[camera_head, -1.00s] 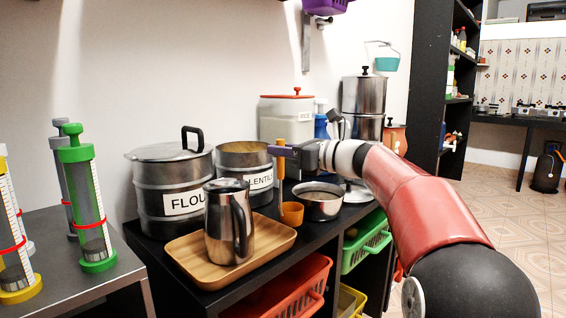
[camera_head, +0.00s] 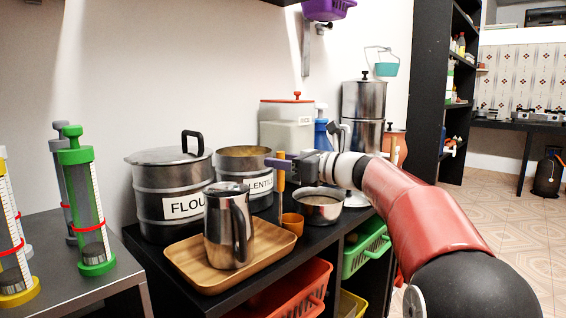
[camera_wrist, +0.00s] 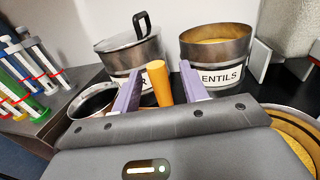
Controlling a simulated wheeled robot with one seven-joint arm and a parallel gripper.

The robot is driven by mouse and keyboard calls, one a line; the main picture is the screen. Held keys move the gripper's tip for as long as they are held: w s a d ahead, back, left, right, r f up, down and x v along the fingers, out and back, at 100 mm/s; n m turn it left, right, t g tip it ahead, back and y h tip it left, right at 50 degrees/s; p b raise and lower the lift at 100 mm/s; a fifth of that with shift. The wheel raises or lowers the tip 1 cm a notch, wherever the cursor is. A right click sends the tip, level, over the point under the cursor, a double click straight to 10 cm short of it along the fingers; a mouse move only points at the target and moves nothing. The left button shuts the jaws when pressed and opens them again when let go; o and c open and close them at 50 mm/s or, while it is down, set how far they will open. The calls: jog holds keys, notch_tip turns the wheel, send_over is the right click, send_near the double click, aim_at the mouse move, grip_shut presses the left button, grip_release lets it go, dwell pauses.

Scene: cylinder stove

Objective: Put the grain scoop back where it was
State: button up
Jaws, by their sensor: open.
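The grain scoop has an upright orange handle (camera_head: 281,183) and a small orange cup (camera_head: 292,222). It is low at the black counter, between the wooden tray and the steel pan; I cannot tell for sure whether it touches the counter. My gripper (camera_head: 279,163) is at the top of the handle. In the wrist view the purple fingers of my gripper (camera_wrist: 160,72) are open, one on each side of the orange handle (camera_wrist: 160,85), with gaps visible. The cup is hidden in the wrist view.
The open LENTILS pot (camera_head: 258,182) and lidded FLOUR pot (camera_head: 165,208) stand behind. A steel jug (camera_head: 227,235) is on the wooden tray (camera_head: 190,265) in front. The steel pan (camera_head: 320,207) is close to the scoop's right. Baskets (camera_head: 300,292) are below the counter.

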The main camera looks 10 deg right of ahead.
jog(key=v, duration=1.2)
jog(key=shift+s, duration=0.1)
